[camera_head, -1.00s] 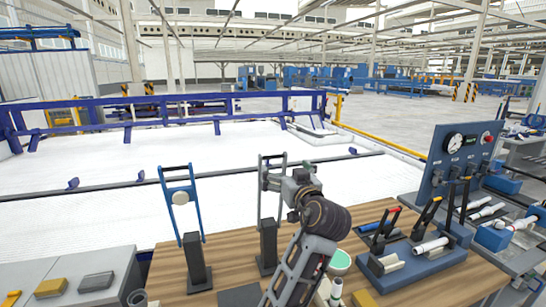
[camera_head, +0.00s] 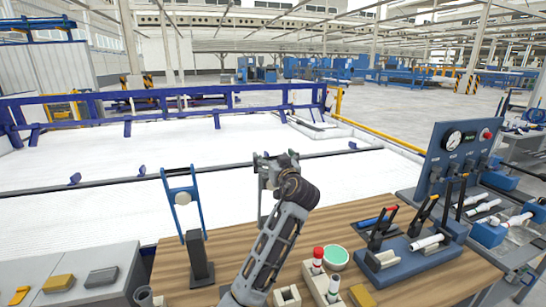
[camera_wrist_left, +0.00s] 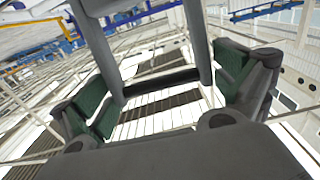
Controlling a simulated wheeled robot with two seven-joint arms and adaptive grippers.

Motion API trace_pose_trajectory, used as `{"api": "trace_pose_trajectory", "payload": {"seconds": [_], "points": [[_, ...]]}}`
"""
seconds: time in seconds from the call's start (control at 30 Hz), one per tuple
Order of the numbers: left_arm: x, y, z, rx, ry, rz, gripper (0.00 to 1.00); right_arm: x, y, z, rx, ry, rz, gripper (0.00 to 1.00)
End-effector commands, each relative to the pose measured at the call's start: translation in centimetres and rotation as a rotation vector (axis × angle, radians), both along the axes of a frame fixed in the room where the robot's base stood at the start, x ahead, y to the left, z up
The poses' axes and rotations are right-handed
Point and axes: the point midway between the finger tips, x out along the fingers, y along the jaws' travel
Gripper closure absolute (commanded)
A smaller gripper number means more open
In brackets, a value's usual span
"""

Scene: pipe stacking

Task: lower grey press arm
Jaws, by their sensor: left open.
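The grey press arm (camera_head: 260,205) is a raised upright frame, mostly hidden behind my left arm in the head view. Its post is hidden too. My left gripper (camera_head: 268,165) is at the top of this frame. In the left wrist view, the grey bars (camera_wrist_left: 203,45) and dark crossbar (camera_wrist_left: 160,83) of the frame lie between the widely spread green-padded fingers of the left gripper (camera_wrist_left: 165,88). The fingers are open, and I see no closed grip on the bar. My right gripper is out of view.
A blue press arm (camera_head: 183,200) stands raised on a dark post to the left. On the wooden table (camera_head: 345,230) are a green-topped round cup (camera_head: 335,259), red-capped pieces (camera_head: 318,260) and a blue lever fixture (camera_head: 420,255). A gauge panel (camera_head: 460,150) stands at right.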

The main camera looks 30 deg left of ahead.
Motion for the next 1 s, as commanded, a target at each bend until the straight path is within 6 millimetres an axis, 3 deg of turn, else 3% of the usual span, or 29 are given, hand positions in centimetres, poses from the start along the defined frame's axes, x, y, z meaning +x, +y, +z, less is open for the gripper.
{"api": "trace_pose_trajectory", "payload": {"seconds": [0.33,0.77,1.0], "points": [[0.15,0.19,-0.05,0.0,0.0,0.0,0.02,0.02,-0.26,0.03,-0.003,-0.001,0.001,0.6],[0.13,0.17,-0.05,0.0,0.0,0.0,0.57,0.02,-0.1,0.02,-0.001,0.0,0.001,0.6],[0.14,0.16,-0.1,0.002,-0.001,0.0,0.57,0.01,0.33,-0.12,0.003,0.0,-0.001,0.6]]}}
